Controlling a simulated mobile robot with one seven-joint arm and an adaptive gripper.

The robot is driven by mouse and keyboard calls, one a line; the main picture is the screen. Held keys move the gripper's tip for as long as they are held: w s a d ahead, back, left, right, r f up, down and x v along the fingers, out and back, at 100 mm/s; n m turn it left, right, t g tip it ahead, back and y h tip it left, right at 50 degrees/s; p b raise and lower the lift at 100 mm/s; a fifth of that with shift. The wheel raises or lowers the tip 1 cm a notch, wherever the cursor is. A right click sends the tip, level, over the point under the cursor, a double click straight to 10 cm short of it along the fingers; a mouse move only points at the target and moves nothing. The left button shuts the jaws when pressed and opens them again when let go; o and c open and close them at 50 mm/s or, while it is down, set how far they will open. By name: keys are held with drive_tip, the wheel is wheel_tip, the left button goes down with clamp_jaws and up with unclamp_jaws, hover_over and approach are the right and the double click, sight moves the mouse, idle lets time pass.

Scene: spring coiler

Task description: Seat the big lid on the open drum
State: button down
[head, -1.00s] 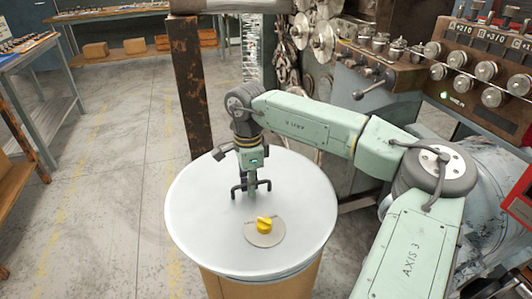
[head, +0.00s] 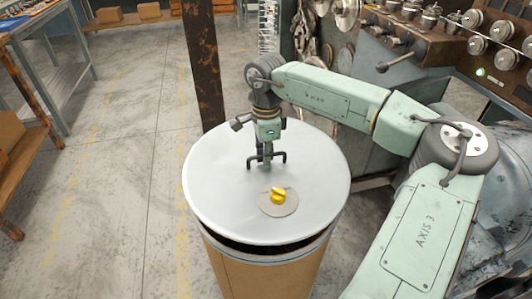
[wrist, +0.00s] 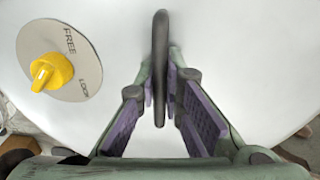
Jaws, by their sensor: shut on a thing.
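The big lid (head: 218,195) is a white disc with a dark bar handle (head: 282,158) near its middle. My gripper (head: 266,150) points down and is shut on this handle. The wrist view shows the handle (wrist: 160,40) between the purple pads of my gripper (wrist: 167,90). The lid is above the brown drum (head: 265,275). A dark gap shows between the lid's front edge and the drum's metal rim (head: 300,252). The lid hides most of the drum's opening. A yellow knob (head: 278,196) sits on a round plate (wrist: 85,60) marked FREE and LOCK.
A rusty post (head: 203,70) stands just behind the lid. A machine with a control panel (head: 500,50) and round metal parts fills the right side. A workbench (head: 45,45) stands at the left. The floor (head: 130,190) left of the drum is clear.

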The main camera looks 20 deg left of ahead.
sight(266, 170)
drive_tip(key=shift+f+b, duration=2)
drive_tip(key=shift+f, duration=1.05)
drive_tip(key=shift+r+p, duration=0.35)
drive_tip(key=shift+p, duration=0.2)
drive_tip(key=shift+a+f+b, duration=0.1)
drive_tip(key=shift+f+b, duration=0.3)
drive_tip(key=shift+b, duration=0.05)
drive_tip(key=c, duration=1.6)
unclamp_jaws()
drive_tip(key=shift+s, duration=0.1)
drive_tip(key=shift+c, duration=0.2)
drive_tip(key=shift+o, duration=0.4)
drive_tip(key=shift+f, duration=0.1)
drive_tip(key=o, duration=0.5)
